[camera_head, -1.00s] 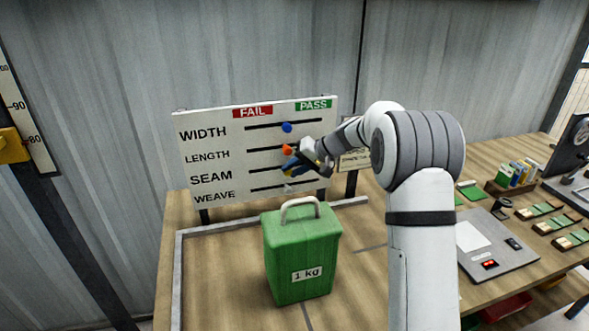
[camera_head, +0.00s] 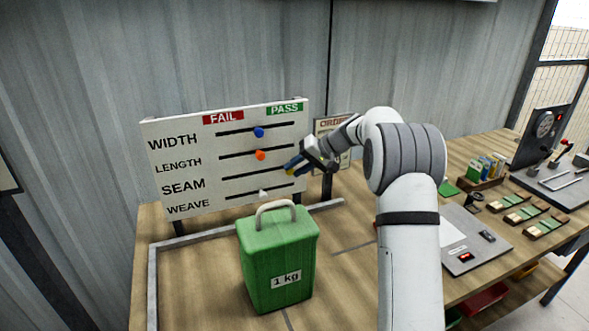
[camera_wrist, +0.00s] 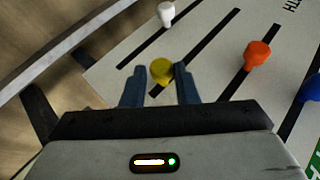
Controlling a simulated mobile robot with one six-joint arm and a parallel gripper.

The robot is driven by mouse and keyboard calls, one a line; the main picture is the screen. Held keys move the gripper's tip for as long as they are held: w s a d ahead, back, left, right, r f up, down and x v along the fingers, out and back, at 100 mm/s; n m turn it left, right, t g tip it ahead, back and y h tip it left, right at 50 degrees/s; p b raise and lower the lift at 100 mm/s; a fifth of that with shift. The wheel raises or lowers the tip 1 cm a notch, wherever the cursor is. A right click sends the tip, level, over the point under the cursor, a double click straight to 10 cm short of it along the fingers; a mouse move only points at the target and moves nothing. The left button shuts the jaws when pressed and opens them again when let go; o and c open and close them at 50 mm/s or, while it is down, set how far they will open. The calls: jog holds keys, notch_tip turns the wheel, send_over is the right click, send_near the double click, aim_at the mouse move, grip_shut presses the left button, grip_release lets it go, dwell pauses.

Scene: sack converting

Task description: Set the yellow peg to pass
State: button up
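The yellow peg (camera_wrist: 162,70) sits between the two blue fingers of my gripper (camera_wrist: 160,82) in the wrist view. The fingers look closed about it, one on each side. In the head view my gripper (camera_head: 294,166) is at the right, PASS end of the SEAM slot (camera_head: 245,176) on the white board (camera_head: 190,160). Only a little of the yellow peg (camera_head: 290,171) shows there. The green PASS label (camera_head: 285,109) is at the board's top right and the red FAIL label (camera_head: 223,117) is left of it.
The blue peg (camera_head: 259,132), orange peg (camera_head: 261,155) and white peg (camera_head: 264,193) sit mid-slot in the other rows. A green 1 kg weight (camera_head: 278,260) stands in front of the board. A small sign (camera_head: 333,128) is behind my wrist.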

jog(key=shift+o, duration=0.5)
jog(key=shift+d, duration=0.15)
jog(key=b+v, duration=0.1)
jog(key=v, duration=0.6)
jog(key=shift+d+r, duration=0.2)
jog(key=shift+d, duration=0.05)
jog(key=shift+s, duration=0.15)
